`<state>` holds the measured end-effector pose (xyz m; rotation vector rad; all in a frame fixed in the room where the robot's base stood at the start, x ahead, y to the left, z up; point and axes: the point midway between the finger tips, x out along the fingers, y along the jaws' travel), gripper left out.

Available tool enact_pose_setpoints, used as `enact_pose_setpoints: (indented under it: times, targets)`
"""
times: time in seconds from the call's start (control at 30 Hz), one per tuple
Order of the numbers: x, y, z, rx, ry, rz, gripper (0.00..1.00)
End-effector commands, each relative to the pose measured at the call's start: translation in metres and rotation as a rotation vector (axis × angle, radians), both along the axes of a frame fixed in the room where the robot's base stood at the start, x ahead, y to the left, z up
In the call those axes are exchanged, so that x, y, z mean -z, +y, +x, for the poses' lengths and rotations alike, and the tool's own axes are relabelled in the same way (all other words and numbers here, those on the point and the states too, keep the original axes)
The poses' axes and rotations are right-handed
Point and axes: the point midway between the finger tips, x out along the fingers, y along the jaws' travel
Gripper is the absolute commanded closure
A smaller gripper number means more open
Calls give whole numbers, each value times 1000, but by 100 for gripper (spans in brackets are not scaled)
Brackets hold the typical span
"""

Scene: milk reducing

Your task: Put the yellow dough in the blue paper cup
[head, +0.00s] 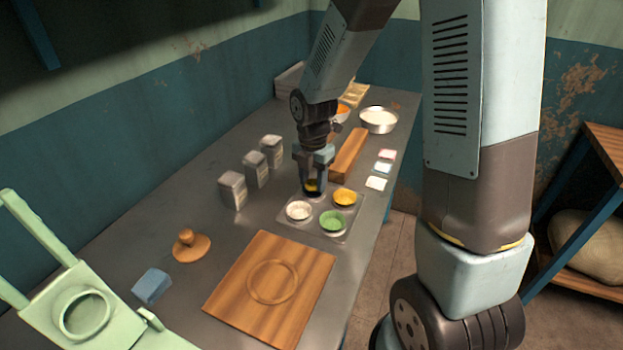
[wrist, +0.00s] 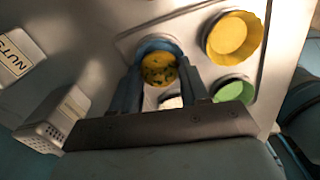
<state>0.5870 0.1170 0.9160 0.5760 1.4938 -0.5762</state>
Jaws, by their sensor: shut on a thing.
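The yellow dough (wrist: 159,71), speckled with dark spots, is between the fingers of my gripper (wrist: 160,80) in the wrist view. My gripper is shut on it. The blue paper cup (wrist: 156,43) shows as a blue rim around and behind the dough, so the dough is over or inside its mouth; I cannot tell how deep. In the head view my gripper (head: 312,184) points down at the back left of the metal tray (head: 314,231). The yellow dough (head: 311,186) shows small between the fingertips there, and the blue cup is mostly hidden.
The tray also holds a yellow cup (head: 344,198), a green cup (head: 333,221) and a white cup (head: 298,210), close around my gripper. Several labelled shakers (head: 233,190) stand to the left. A wooden board (head: 270,290) lies in front, and a wooden block (head: 348,154) lies behind.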

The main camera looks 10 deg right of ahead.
Motion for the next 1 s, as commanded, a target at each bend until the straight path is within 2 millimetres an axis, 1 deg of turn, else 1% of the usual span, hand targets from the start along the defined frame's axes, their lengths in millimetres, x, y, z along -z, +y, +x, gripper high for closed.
enact_pose_setpoints:
  times: [0.23, 0.27, 0.57, 0.87, 1.0]
  targets:
    - [0, 0, 0, 0, 0, 0, 84]
    - [0, 0, 0, 0, 0, 0, 54]
    - [0, 0, 0, 0, 0, 0, 26]
    - [-2, 0, 0, 0, -1, 1, 26]
    - [-14, 0, 1, 2, -3, 1, 26]
